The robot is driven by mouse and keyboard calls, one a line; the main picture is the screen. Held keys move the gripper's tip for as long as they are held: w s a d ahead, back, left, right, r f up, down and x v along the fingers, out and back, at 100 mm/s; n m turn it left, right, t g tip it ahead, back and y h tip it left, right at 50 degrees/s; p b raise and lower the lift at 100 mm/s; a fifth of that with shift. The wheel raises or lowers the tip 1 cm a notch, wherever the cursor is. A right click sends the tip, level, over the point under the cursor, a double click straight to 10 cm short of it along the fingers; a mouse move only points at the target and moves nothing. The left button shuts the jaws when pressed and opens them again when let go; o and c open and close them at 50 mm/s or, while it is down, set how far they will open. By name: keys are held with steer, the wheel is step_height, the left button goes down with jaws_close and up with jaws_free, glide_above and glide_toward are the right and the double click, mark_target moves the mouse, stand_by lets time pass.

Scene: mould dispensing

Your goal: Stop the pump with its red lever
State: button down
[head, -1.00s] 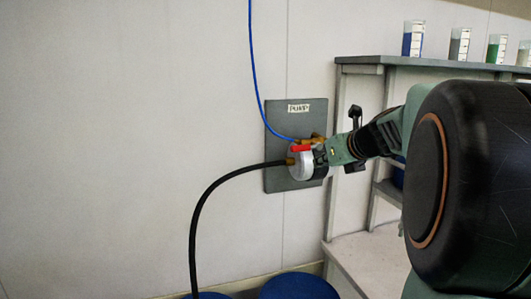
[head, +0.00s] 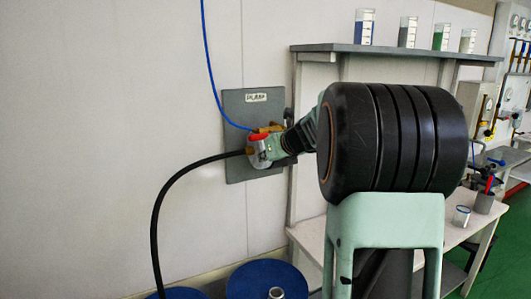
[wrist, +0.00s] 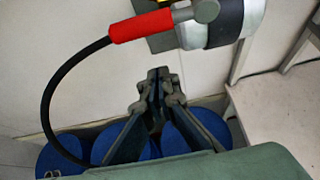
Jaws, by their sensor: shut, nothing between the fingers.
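The red lever (head: 258,137) sits on the silver pump (head: 262,156), on a grey wall plate marked PUMP (head: 236,104). In the wrist view the lever (wrist: 141,26) lies near the top, its red grip pointing left and slightly down from a grey pivot on the pump body (wrist: 212,28). My gripper (wrist: 158,76) is shut and empty, below the lever in the picture and apart from it. In the head view my arm reaches toward the pump from the right and its links hide my fingertips.
A black hose (head: 163,199) curves down from the pump; a blue line (head: 211,70) runs up the wall. Blue drums (head: 248,275) stand below. A shelf with beakers (head: 365,27) and a bench (head: 312,240) are at the right. The wall left of the pump is clear.

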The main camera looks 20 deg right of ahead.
mark_target(263, 136)
steer(key=r+p, duration=0.1)
steer(key=r, duration=0.1)
steer(key=w+r+p, duration=0.1)
steer(key=shift+r, duration=0.4)
steer(key=shift+s+r, duration=0.15)
